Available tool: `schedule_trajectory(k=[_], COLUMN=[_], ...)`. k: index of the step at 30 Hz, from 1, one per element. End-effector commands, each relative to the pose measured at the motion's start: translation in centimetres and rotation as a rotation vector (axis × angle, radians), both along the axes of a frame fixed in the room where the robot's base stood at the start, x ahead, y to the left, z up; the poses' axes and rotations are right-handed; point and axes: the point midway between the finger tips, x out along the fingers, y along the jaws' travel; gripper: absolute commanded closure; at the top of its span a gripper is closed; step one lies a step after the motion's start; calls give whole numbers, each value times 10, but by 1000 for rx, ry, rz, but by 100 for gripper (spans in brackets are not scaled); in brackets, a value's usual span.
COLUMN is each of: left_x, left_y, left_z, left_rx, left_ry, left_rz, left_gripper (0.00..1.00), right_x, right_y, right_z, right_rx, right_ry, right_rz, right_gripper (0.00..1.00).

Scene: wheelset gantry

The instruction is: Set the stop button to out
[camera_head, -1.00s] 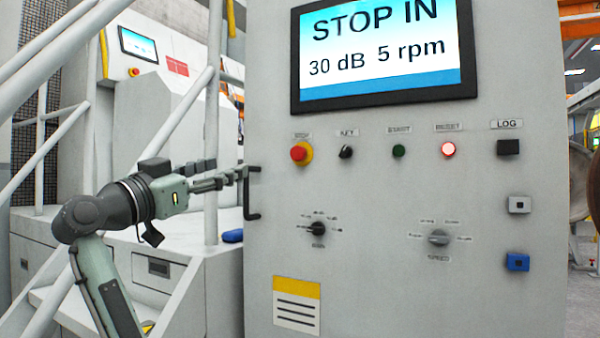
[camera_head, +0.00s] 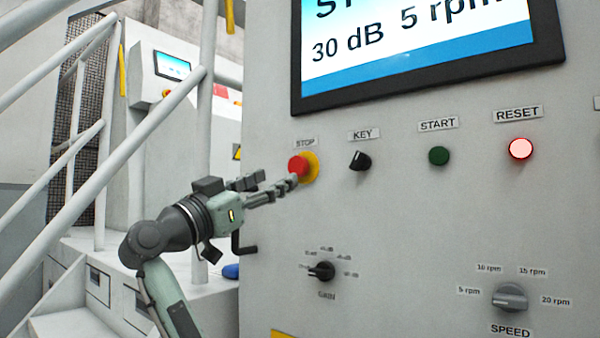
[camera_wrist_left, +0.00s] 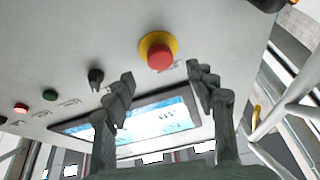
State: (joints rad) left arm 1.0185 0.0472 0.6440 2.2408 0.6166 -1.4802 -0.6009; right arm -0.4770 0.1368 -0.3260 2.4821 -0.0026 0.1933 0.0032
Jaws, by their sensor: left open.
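The red stop button (camera_head: 298,166) with its yellow collar sits on the grey panel under the STOP label. It also shows in the left wrist view (camera_wrist_left: 160,58), beyond and between the two fingers. My left gripper (camera_head: 277,184) is open and empty, its fingertips just left of and below the button in the head view. In the left wrist view the fingers (camera_wrist_left: 163,80) stand apart, and I cannot tell whether either touches the button. The screen (camera_head: 420,45) is partly cut off and shows 30 dB and 5 rpm. My right gripper is not in view.
The key switch (camera_head: 360,160), green START button (camera_head: 439,156) and lit RESET button (camera_head: 520,148) lie to the right. The GAIN knob (camera_head: 321,271) and SPEED knob (camera_head: 510,297) are below. A black handle (camera_head: 243,246) is at the panel's left edge, near white stair railings (camera_head: 150,145).

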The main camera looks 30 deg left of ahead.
Motion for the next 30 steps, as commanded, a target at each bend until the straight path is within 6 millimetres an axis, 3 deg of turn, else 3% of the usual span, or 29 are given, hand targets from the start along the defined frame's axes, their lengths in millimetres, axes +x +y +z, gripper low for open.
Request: schedule_trajectory(k=[10, 22, 30], left_x=[49, 59, 59], left_y=[-6, -6, -6], left_z=[20, 24, 24], left_rx=[-1, 1, 1], left_ry=[1, 1, 1], left_rz=[-3, 0, 0], left_gripper=[44, 44, 76], right_x=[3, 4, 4], right_y=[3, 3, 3], right_z=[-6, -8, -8], right_rx=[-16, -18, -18], right_ry=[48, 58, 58], right_rz=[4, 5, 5], right_gripper=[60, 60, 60])
